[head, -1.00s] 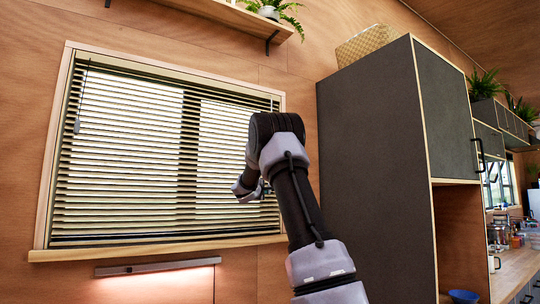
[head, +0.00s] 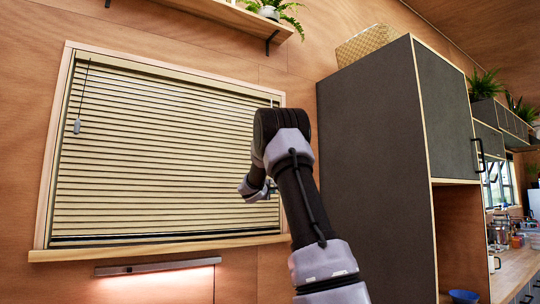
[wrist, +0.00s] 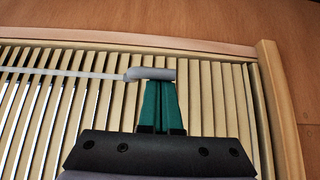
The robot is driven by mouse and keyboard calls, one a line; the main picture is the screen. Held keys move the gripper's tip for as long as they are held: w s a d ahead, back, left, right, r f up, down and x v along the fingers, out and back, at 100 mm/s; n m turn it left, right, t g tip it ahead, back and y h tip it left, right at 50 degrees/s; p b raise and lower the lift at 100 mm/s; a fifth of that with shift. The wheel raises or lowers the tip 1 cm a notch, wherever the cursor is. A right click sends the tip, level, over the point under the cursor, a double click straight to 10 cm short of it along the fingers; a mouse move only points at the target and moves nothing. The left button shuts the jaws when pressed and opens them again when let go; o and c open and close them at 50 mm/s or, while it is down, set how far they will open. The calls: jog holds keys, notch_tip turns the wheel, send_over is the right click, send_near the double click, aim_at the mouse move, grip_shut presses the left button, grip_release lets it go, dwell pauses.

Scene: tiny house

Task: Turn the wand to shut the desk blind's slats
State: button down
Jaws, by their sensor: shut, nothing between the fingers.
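The desk blind (head: 150,150) fills the window frame. Its cream slats are now tilted flat, and no bright daylight shows between them in the head view. The pale wand (wrist: 75,73) runs to a grey grip (wrist: 152,74). My gripper (wrist: 159,85) has its green fingers together, their tips right at the grip; I cannot tell whether they touch it. In the head view my gripper (head: 258,190) is at the blind's right side, where my arm hides the wand.
A cord with a grey tassel (head: 77,126) hangs at the blind's left. A tall dark cabinet (head: 375,170) stands close to the right of my arm. A shelf with a plant (head: 225,12) is above, and a lit lamp bar (head: 157,265) is below the sill (head: 150,248).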

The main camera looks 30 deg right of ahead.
jog(key=w+a+v, duration=0.1)
jog(key=v, duration=0.8)
dwell(0.8)
dwell(0.4)
jog(key=s+a+f+m+g+y, duration=0.1)
jog(key=s+f+m+g+y, duration=0.2)
jog(key=s, duration=0.7)
jog(key=s+f+m+g+y, duration=0.15)
jog(key=s+m, duration=0.35)
jog(key=s, duration=0.5)
jog(key=s+a+f+m+y, duration=0.2)
jog(key=s+a+f+y, duration=0.2)
jog(key=s+a, duration=0.6)
jog(key=s+a+f+m+y, duration=0.3)
jog(key=s+a+f+y, duration=0.2)
jog(key=s+a, duration=0.6)
jog(key=shift+s+a+g+y, duration=0.25)
jog(key=shift+s+g+y, duration=0.2)
jog(key=shift+s+y, duration=0.25)
